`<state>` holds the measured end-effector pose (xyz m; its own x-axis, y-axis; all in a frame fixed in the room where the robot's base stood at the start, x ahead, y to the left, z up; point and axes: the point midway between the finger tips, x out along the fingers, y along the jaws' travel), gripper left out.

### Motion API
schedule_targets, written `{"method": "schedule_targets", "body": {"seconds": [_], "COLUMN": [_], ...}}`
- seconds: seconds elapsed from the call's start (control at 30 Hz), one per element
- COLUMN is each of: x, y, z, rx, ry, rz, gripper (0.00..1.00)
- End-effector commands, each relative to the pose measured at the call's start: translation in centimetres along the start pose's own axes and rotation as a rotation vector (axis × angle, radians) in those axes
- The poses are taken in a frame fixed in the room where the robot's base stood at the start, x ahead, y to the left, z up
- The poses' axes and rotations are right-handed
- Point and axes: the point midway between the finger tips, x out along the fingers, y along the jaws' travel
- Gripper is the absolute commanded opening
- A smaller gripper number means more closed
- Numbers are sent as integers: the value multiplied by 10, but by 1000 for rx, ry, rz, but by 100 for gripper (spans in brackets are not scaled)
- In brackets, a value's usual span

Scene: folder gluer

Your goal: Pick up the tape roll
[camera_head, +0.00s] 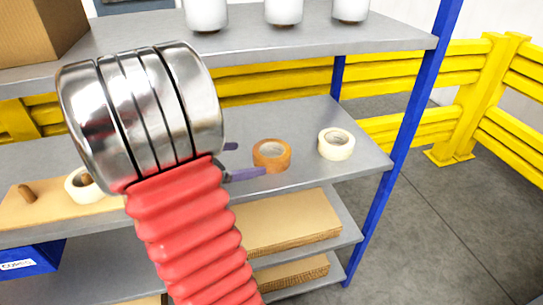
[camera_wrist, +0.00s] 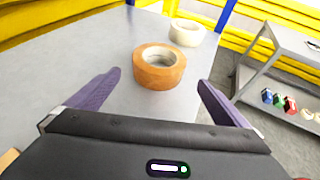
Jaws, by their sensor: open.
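An orange-brown tape roll (camera_head: 272,155) lies flat on the middle grey shelf (camera_head: 310,125). In the wrist view the tape roll (camera_wrist: 159,67) is just beyond and between my fingertips. My gripper (camera_wrist: 155,80) has its two purple fingers spread apart with nothing between them. In the head view my gripper (camera_head: 238,161) is just left of the roll, with its fingers partly hidden behind my arm. A white tape roll (camera_head: 336,144) lies to the right of the brown one; it also shows in the wrist view (camera_wrist: 186,33).
Another pale roll (camera_head: 80,185) lies on a cardboard sheet (camera_head: 45,207) at left. An upper shelf (camera_head: 260,42) with white containers overhangs. A blue post (camera_head: 400,140) stands at the shelf's right end. Cardboard stacks (camera_head: 285,225) lie below. Yellow barriers (camera_head: 490,90) stand behind.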

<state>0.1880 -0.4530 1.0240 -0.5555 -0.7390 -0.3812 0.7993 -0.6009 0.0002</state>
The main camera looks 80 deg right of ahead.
Motion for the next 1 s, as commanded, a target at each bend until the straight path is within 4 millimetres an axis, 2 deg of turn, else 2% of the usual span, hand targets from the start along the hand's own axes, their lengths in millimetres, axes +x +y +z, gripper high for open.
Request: {"method": "schedule_targets", "body": {"seconds": [0.33, 0.5, 1.0], "x": [50, 67, 76], "y": [-1, -1, 0], "z": [0, 0, 0], "rx": [0, 0, -1], "ry": [2, 2, 1], "rz": [-4, -2, -2], "gripper": [100, 100, 100]}}
